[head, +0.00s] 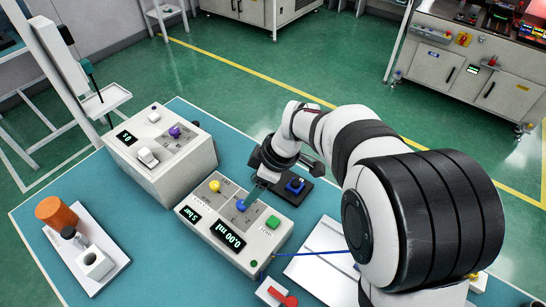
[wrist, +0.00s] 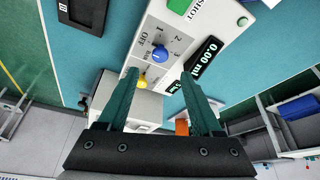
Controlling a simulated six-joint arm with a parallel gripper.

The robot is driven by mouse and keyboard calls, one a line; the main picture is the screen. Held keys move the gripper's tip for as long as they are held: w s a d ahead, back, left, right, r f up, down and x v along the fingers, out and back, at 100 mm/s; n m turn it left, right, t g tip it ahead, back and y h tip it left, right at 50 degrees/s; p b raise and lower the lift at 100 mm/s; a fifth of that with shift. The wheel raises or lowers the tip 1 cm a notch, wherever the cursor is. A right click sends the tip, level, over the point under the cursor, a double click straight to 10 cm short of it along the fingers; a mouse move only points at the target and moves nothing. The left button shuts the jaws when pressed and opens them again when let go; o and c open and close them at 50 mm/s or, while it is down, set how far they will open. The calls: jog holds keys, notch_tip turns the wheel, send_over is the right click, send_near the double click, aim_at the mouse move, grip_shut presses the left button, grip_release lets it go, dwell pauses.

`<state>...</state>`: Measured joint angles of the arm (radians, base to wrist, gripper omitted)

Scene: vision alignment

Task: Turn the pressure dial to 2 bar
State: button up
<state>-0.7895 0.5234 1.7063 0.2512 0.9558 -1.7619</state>
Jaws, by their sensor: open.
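The white dispenser box (head: 232,258) stands on the blue-green table and carries the blue dial (head: 242,204). In the wrist view the blue dial (wrist: 160,53) sits on a grey scale marked OFF, 1, 2 and 3, with "bar" beside it. A pale mark shows on the knob, but I cannot tell which number it meets. My gripper (wrist: 158,74) is open, its two teal fingers spread either side of the dial's line. The dial appears just beyond the fingertips, and I see no contact.
A yellow knob (head: 214,186) is beside the blue dial. A green button (head: 273,222) and a display reading 0.00 ml (head: 229,236) share the box. A second white box (head: 160,165) with a purple knob stands close by. An orange cylinder (head: 56,213) lies at the left.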

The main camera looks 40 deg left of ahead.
aim_at(242, 207)
jog(key=x, duration=0.8)
jog(key=shift+d, duration=0.1)
jog(key=shift+r, duration=0.1)
grip_shut()
